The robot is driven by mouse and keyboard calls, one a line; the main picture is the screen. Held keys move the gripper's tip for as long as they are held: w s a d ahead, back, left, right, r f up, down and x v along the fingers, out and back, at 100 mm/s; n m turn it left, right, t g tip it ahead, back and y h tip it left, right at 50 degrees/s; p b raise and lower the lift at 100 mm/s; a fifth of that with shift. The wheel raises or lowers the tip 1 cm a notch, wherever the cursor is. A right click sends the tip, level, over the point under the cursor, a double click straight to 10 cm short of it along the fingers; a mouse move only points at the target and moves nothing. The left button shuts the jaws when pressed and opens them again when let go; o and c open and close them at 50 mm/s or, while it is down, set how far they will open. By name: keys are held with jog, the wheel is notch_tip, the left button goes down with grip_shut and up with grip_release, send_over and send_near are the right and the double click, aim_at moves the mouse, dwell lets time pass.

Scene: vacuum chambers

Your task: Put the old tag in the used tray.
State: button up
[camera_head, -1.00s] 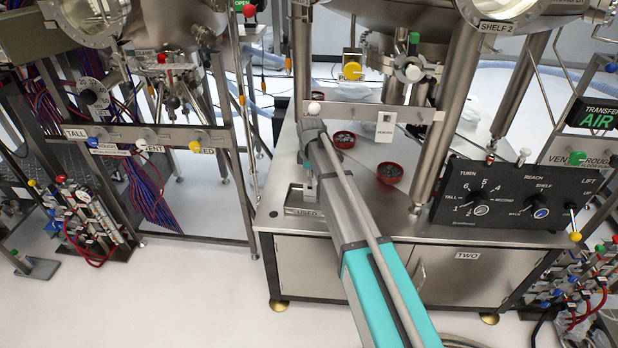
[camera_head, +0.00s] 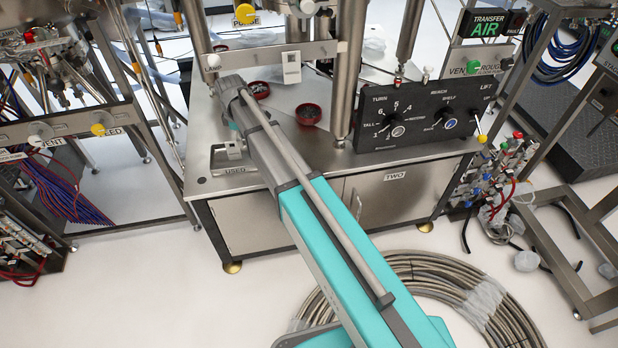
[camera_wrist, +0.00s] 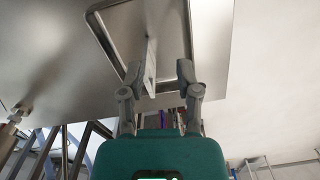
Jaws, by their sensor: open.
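The used tray is a shallow steel tray on the front left of the bench, behind the label "USED" (camera_head: 235,171). In the wrist view its rim (camera_wrist: 103,32) frames a thin pale plate, seen nearly edge-on, which looks like the tag (camera_wrist: 151,58). The plate lies between and just beyond the fingertips of my gripper (camera_wrist: 155,76). The fingers are spread, with a gap on each side of the plate. I cannot tell whether the plate touches the tray floor. In the head view my arm hides most of the gripper. Another white tag (camera_head: 291,67) hangs on the rail above the bench.
Two red bowls stand behind my arm; the right one (camera_head: 308,114) is in clear view. A black control panel (camera_head: 415,115) stands to the right on the bench. A steel post (camera_head: 345,75) rises between them. Coiled hose (camera_head: 480,300) lies on the floor.

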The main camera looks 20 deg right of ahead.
jog(key=s+d+m, duration=0.7)
jog(key=s+d, duration=0.2)
jog(key=s, duration=0.3)
jog(key=s+d+m, duration=0.8)
jog(key=s+d, duration=0.1)
jog(key=s, duration=0.3)
